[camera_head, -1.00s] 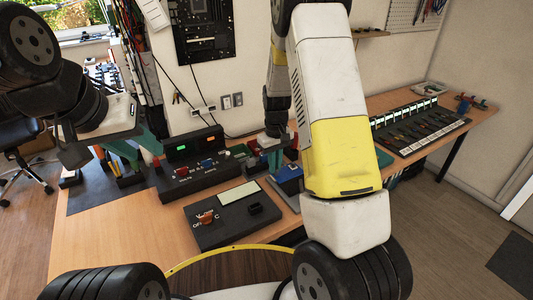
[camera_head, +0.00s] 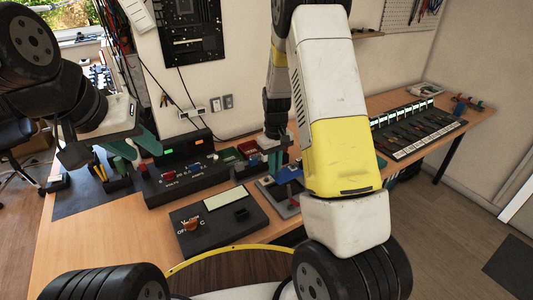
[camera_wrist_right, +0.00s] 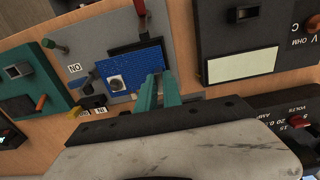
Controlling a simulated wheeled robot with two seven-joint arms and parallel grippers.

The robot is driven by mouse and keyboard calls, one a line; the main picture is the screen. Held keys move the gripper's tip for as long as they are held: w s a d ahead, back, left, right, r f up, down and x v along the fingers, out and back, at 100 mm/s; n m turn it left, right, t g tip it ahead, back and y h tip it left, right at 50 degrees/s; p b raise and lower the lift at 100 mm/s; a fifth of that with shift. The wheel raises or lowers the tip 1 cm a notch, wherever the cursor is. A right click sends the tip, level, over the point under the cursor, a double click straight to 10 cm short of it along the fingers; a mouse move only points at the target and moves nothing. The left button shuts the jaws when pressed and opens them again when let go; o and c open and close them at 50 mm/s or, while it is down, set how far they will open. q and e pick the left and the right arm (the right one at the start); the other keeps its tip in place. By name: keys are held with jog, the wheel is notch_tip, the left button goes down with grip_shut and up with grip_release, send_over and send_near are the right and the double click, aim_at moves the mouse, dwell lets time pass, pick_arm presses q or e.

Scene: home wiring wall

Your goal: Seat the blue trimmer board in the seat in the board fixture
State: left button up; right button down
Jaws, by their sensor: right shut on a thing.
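The blue trimmer board (camera_wrist_right: 131,72) has a round pale knob and lies over the grey board fixture (camera_wrist_right: 85,28) in the right wrist view. A black part of the fixture shows past the board's upper edge. My right gripper (camera_wrist_right: 158,92) is shut on the board at its lower right edge. I cannot tell whether the board is down in the seat, as the board covers it. In the head view the board (camera_head: 289,174) shows beside my right arm, which hides part of the fixture. My left gripper (camera_head: 140,140) looks open and empty, away at the left.
A black meter box (camera_head: 218,219) stands left of the fixture. A black power supply panel (camera_head: 183,175) is behind it. A teal box (camera_wrist_right: 30,82) lies beside the fixture in the wrist view.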

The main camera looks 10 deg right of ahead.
aim_at(274, 177)
jog(key=shift+f, duration=2.65)
jog(key=shift+f, duration=0.95)
jog(key=c, duration=1.4)
grip_release()
jog(key=shift+r, duration=3.9)
